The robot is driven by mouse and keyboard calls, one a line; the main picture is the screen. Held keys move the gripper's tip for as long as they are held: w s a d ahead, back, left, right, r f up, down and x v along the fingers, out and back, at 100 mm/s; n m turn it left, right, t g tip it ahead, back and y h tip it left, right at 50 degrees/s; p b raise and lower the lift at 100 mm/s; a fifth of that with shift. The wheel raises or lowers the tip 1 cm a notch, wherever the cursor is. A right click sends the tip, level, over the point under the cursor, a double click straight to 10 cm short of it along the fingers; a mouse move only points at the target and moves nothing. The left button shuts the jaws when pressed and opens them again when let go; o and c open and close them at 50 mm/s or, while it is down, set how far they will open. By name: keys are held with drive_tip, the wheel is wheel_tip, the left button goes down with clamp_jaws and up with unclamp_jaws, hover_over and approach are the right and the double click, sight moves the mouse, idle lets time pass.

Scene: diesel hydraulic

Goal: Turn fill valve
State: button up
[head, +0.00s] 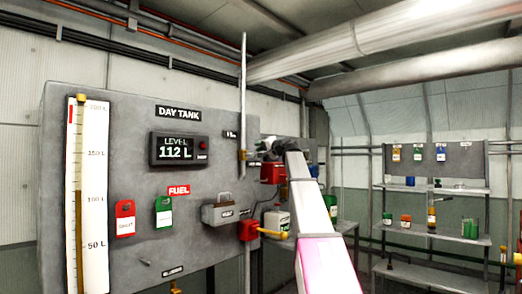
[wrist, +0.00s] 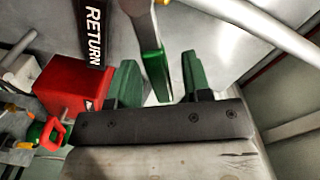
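My gripper (wrist: 160,62) is open in the wrist view, with its two green fingers apart. A flat metal lever with a green grip (wrist: 152,75) reaches down between the fingers, with a gap on each side. No label shows on this lever, so I cannot tell if it is the fill valve. In the head view my gripper (head: 266,149) is at the right end of the day tank panel (head: 80,125), where it hides part of what is there. A red-bodied fitting with a yellow lever (head: 272,233) sits lower on the panel; its label is unreadable.
A black RETURN sign (wrist: 92,30) and a red box (wrist: 72,88) are left of the fingers. A red box (head: 272,172) also shows below my gripper in the head view. A level display (head: 178,149) reads 112 L. Shelves (head: 430,189) stand at right.

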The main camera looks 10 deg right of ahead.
drive_tip(key=v, duration=1.1)
drive_tip(key=shift+w+a, duration=0.1)
idle(6.8)
